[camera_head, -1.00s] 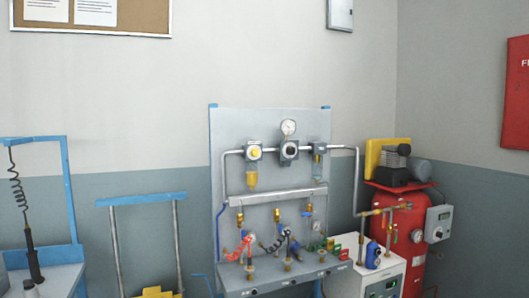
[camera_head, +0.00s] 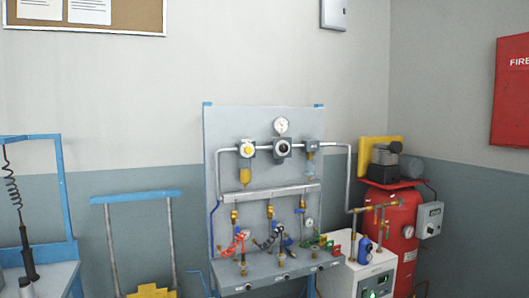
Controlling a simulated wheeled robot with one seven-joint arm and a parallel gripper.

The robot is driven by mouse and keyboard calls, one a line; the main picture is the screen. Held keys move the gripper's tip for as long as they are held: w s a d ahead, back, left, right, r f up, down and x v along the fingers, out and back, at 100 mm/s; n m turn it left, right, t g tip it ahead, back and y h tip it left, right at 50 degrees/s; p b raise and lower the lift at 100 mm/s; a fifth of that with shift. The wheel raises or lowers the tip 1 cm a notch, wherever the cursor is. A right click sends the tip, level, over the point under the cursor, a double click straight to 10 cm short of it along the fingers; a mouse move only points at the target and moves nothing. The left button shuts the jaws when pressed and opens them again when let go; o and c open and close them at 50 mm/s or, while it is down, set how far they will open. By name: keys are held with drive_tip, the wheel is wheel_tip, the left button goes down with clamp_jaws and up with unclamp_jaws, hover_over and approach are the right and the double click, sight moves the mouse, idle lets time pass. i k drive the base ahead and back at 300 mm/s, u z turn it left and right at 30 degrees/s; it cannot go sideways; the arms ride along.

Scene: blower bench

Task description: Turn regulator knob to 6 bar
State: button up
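The regulator knob (camera_head: 283,149) is a dark round knob in the middle of the pipe run on the grey panel (camera_head: 225,125). A white round pressure gauge (camera_head: 281,125) sits just above it; its reading is too small to tell. A filter unit with a yellow front and amber bowl (camera_head: 246,174) is to the left of the regulator, and another unit with a clear bowl (camera_head: 311,160) is to the right. My gripper is not in view.
Below the panel, a bench ledge (camera_head: 231,285) carries valves and red and black coiled hoses. A red compressor tank (camera_head: 394,235) and a white box (camera_head: 340,279) stand to the right. A blue-handled cart (camera_head: 135,197) and a blue-framed bench (camera_head: 66,190) stand left.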

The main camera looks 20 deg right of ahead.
sight(283, 148)
drive_tip(key=u, duration=0.05)
drive_tip(key=k, duration=0.5)
drive_tip(key=z, duration=1)
drive_tip(key=i, duration=0.75)
drive_tip(key=z, duration=1.1)
drive_tip(key=i, duration=1.25)
drive_tip(key=u, duration=0.7)
drive_tip(key=i, duration=1.1)
drive_tip(key=u, duration=0.9)
